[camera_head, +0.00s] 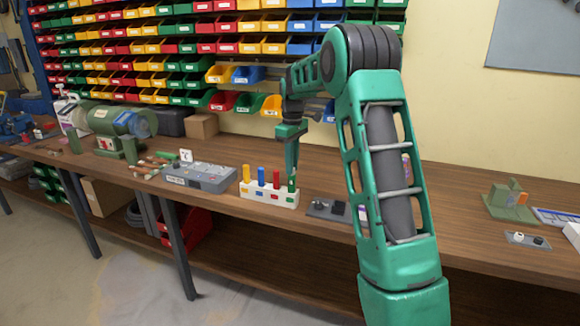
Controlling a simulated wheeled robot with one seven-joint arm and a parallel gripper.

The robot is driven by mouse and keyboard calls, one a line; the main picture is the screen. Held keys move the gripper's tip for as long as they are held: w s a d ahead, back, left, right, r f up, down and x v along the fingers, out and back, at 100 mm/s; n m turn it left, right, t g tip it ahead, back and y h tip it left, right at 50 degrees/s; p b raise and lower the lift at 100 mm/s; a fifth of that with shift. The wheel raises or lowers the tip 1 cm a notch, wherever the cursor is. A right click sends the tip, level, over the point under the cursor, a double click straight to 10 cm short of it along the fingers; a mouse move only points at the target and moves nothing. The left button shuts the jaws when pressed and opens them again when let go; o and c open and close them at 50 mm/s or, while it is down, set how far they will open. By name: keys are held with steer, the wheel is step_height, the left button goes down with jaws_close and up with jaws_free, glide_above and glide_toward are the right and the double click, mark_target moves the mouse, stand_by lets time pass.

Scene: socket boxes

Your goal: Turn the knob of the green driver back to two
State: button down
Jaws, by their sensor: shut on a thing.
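A white rack (270,193) stands near the front edge of the workbench. It bears a yellow driver (246,174), a blue driver (262,177), a red driver (277,179) and, at its right end, the green driver (292,184). My gripper (291,174) points straight down from above the right end of the rack. It is shut on the top of the green driver, which stands upright at the rack. The fingers hide part of the driver's top. The knob's setting is too small to read.
A grey box (199,178) with knobs stands left of the rack, a small dark device (326,209) right of it. A green motor-like machine (110,121) is farther left. A green fixture (510,204) stands far right. Parts bins (263,44) line the wall behind.

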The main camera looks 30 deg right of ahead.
steer(key=shift+n, duration=0.6)
steer(key=n, duration=0.3)
steer(key=shift+n, duration=0.4)
steer(key=n, duration=0.8)
steer(key=shift+n, duration=2.4)
steer(key=c, duration=1.7)
jaws_free()
steer(key=shift+o, duration=0.2)
